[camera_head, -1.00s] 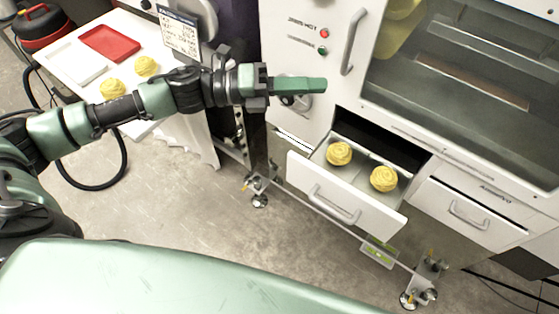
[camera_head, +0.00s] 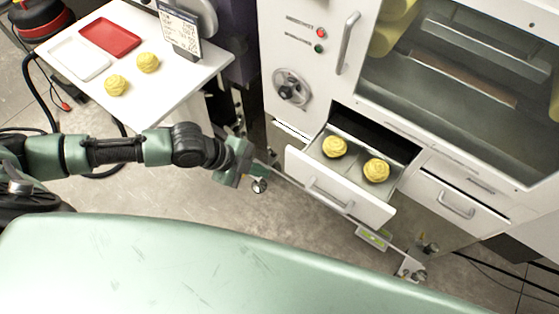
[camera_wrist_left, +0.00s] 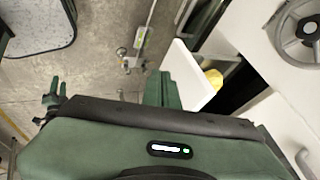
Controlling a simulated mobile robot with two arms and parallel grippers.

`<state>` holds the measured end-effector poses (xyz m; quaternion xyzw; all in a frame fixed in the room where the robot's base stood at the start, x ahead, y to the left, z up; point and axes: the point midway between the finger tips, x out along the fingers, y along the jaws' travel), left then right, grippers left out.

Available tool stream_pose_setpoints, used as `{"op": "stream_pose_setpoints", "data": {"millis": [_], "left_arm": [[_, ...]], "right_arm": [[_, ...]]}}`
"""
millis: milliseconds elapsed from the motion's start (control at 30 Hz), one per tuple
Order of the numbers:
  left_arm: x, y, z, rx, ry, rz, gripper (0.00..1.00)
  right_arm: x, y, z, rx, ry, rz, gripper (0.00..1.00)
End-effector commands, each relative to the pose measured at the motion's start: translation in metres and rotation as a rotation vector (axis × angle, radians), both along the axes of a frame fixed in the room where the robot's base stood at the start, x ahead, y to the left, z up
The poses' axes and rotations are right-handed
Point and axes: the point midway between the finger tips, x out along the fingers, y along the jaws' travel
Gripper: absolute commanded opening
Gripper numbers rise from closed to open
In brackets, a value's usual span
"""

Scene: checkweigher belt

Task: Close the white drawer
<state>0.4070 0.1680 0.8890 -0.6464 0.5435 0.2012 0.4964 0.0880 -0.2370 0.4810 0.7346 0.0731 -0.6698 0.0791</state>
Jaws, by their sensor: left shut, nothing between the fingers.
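The white drawer (camera_head: 340,190) stands pulled out of the white machine, with a bar handle on its front. Two yellow swirled pastries, one on the left (camera_head: 334,147) and one on the right (camera_head: 376,170), sit inside it. My left gripper (camera_head: 262,172) is shut and empty, just left of the drawer's left front corner and apart from it in the head view. In the left wrist view the shut fingers (camera_wrist_left: 162,92) point toward the drawer's white front panel (camera_wrist_left: 190,75), and a pastry (camera_wrist_left: 214,78) shows behind it. I cannot tell whether they touch. My right gripper is not in view.
A second drawer (camera_head: 452,203) to the right is shut. A white table (camera_head: 190,75) at the upper left holds a red tray (camera_head: 110,38), a white tray (camera_head: 78,60) and two pastries. A dial (camera_head: 291,88) sits above the open drawer.

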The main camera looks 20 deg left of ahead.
Motion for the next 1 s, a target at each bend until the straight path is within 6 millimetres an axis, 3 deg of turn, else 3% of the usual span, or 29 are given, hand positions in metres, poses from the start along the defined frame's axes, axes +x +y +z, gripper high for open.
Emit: {"op": "stream_pose_setpoints", "data": {"millis": [200,300,500,1000], "left_arm": [[0.015,-0.025,-0.036,-0.003,0.001,0.000,0.00],[0.034,-0.029,-0.033,-0.001,-0.004,0.002,0.00],[0.051,-0.034,-0.035,0.000,-0.002,0.003,0.00],[0.056,-0.036,-0.036,-0.001,-0.003,0.001,0.00]], "right_arm": [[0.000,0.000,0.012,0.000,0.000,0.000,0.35],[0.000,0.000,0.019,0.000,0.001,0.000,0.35],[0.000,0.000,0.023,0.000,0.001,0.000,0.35],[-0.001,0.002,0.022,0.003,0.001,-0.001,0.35]]}}
